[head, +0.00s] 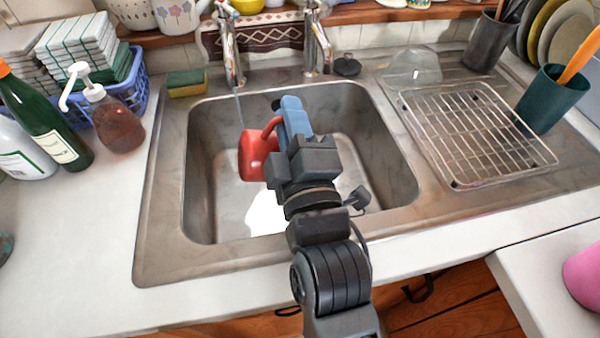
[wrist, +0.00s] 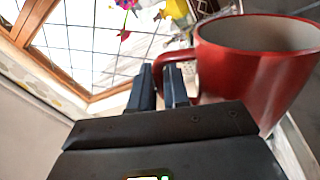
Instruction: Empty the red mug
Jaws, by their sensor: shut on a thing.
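The red mug (head: 252,158) is held over the left part of the sink basin (head: 345,120), looking tilted in the head view, where its opening is hard to make out. In the wrist view the mug (wrist: 262,75) shows its open mouth and a pale grey inside; I see no clear liquid level. My gripper (head: 285,118) is shut on the mug's handle (wrist: 178,56). Its blue fingers also show in the wrist view (wrist: 162,88). A bright white patch (head: 265,215) lies on the basin floor below the mug; I cannot tell whether it is light or liquid.
Two taps (head: 230,50) stand behind the basin, the left one close to the mug. A sponge (head: 187,82) sits on the rim. A soap bottle (head: 115,120) and green bottle (head: 45,120) stand left. A wire rack (head: 475,130) lies right. The basin's right side is clear.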

